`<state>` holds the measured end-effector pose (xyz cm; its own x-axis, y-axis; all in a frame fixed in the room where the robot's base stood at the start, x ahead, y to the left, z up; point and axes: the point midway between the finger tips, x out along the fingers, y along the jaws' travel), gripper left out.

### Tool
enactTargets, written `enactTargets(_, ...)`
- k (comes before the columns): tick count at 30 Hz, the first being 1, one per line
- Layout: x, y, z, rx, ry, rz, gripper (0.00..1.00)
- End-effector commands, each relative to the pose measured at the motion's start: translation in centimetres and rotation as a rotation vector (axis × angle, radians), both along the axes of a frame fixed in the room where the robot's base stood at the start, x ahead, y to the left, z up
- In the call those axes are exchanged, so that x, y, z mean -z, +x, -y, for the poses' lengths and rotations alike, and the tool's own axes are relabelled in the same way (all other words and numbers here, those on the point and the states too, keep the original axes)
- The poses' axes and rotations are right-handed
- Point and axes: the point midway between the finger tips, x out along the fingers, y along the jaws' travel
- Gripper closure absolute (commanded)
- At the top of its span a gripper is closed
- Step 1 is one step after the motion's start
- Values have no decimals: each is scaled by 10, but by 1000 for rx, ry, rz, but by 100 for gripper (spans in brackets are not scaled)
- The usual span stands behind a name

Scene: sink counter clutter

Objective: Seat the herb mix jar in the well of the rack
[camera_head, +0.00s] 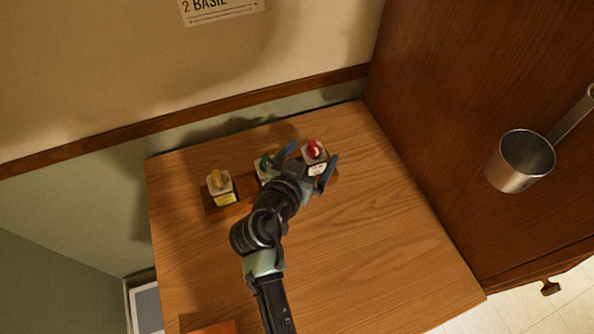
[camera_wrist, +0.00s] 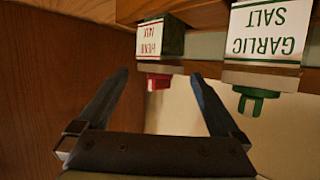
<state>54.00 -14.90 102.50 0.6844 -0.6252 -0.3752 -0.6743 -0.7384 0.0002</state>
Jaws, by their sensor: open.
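The herb mix jar (camera_head: 314,153) has a red cap and a white label and stands at the right end of the wooden rack (camera_head: 236,209). In the wrist view, which is upside down, the jar (camera_wrist: 158,40) shows its red-lettered label and red cap. Whether its base sits down in a well is hidden. My gripper (camera_head: 308,163) is open, with one finger on each side of the jar in the head view. In the wrist view the fingertips (camera_wrist: 160,75) are just short of the jar, with its cap between them and no contact visible.
A green-capped garlic salt jar (camera_wrist: 262,45) stands close beside, partly hidden by my arm in the head view. A yellow-capped jar (camera_head: 220,186) is at the rack's left end. A wooden cabinet side (camera_head: 430,110) bounds the right.

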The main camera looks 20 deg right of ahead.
Motion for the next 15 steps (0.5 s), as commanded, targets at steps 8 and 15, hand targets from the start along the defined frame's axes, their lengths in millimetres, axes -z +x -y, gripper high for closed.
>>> enactTargets(8, -18, -37, -34, -2, 0, 1, 0)
enactTargets(15, -29, -55, -50, -1, 0, 0, 0)
